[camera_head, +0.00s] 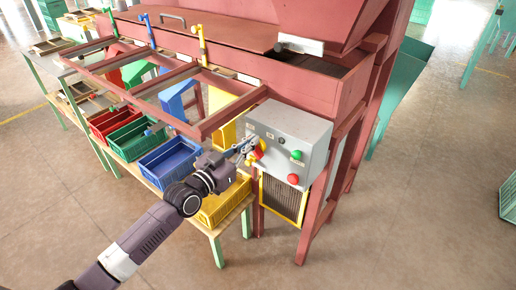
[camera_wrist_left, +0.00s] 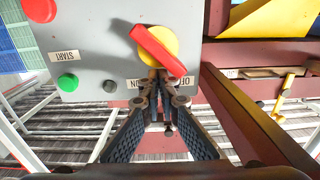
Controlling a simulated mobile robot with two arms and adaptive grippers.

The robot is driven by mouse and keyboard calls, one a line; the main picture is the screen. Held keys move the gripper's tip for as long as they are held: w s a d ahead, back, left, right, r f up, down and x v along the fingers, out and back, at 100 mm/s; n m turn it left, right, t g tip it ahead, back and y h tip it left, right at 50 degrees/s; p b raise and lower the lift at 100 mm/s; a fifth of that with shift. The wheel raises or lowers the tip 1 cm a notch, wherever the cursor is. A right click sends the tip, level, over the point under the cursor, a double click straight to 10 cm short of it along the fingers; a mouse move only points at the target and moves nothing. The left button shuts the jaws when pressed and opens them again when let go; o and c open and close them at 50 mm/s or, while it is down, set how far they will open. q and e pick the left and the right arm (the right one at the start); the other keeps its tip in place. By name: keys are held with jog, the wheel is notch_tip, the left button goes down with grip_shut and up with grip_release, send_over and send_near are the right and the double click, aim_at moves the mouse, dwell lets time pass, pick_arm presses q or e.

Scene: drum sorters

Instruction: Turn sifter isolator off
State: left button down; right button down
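The sifter isolator is a red bar handle (camera_wrist_left: 156,48) on a round yellow base (camera_wrist_left: 172,40), on the grey control box (camera_head: 305,133). In the left wrist view the handle lies at a slant, its lower end close to my fingertips. An upside-down ON label (camera_wrist_left: 134,84) sits beside the base. My left gripper (camera_wrist_left: 165,84) has its fingertips close together at the lower edge of the yellow base, with nothing clearly held between them. Whether they touch the handle cannot be told. In the head view the left gripper (camera_head: 245,149) partly covers the switch. My right gripper is not in view.
The box also has a green button (camera_head: 296,155) marked START, a red button (camera_head: 293,179) and a small dark button (camera_wrist_left: 110,87). A red frame (camera_head: 230,113) stands just left of the box. Coloured bins, including a blue one (camera_head: 170,160), stand below.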

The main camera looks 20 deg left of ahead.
pick_arm(q)
jog(key=shift+a+f, duration=0.3)
jog(key=shift+f, duration=0.3)
jog(key=s+a+r+p, duration=0.1)
jog(key=s+p, duration=0.3)
jog(key=s, duration=0.2)
jog(key=shift+s+a+r, duration=0.2)
jog(key=shift+s, duration=0.15)
